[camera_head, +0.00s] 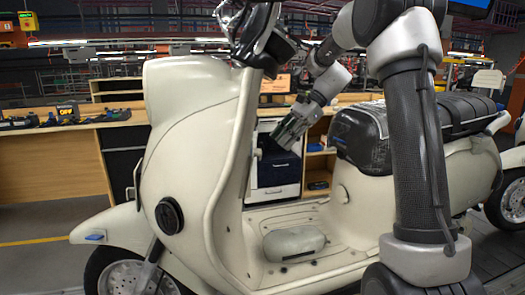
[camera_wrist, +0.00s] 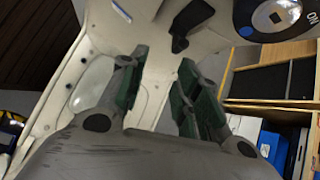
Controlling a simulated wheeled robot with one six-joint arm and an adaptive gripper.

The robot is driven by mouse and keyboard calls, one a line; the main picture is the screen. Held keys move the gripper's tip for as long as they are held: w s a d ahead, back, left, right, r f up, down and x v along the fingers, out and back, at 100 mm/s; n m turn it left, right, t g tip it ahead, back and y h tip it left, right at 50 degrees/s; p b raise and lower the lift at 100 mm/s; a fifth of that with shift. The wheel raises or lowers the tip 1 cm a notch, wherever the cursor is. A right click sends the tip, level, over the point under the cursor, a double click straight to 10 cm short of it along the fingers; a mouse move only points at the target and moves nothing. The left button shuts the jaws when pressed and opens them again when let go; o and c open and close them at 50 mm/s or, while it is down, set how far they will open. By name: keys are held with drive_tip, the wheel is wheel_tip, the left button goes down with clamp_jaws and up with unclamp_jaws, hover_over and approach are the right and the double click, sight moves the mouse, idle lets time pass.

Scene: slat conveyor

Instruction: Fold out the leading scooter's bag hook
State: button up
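The cream scooter (camera_head: 195,120) stands side-on across the head view. Its cream inner leg shield (camera_wrist: 145,30) fills the middle of the wrist view. A small black hook-shaped part (camera_wrist: 190,22), which looks like the bag hook, is on that shield, beyond my fingertips and slightly to the right. My gripper (camera_wrist: 162,72) is open, with two green-padded fingers apart and nothing between them. In the head view my gripper (camera_head: 284,138) is between the leg shield and the black seat (camera_head: 360,138). Whether a finger touches the hook cannot be told.
The handlebar (camera_head: 265,40) is above my gripper. A grey rounded lump (camera_head: 294,243) is on the footboard. A wooden bench (camera_head: 50,163) and a blue-and-white box (camera_head: 275,175) are behind the scooter. Part of another scooter's wheel (camera_head: 512,200) shows at right.

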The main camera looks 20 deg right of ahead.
sight(262, 147)
drive_tip(key=shift+m+y, duration=0.4)
drive_tip(key=shift+m, duration=0.2)
drive_tip(key=a+f, duration=0.1)
drive_tip(key=a, duration=0.1)
drive_tip(key=w+a+f, duration=0.1)
drive_tip(key=a, duration=0.1)
drive_tip(key=a+f, duration=0.2)
drive_tip(key=shift+w+a+f, duration=0.1)
drive_tip(key=shift+w+a, duration=0.15)
drive_tip(key=shift+w, duration=0.05)
drive_tip(key=shift+c, duration=0.4)
clamp_jaws()
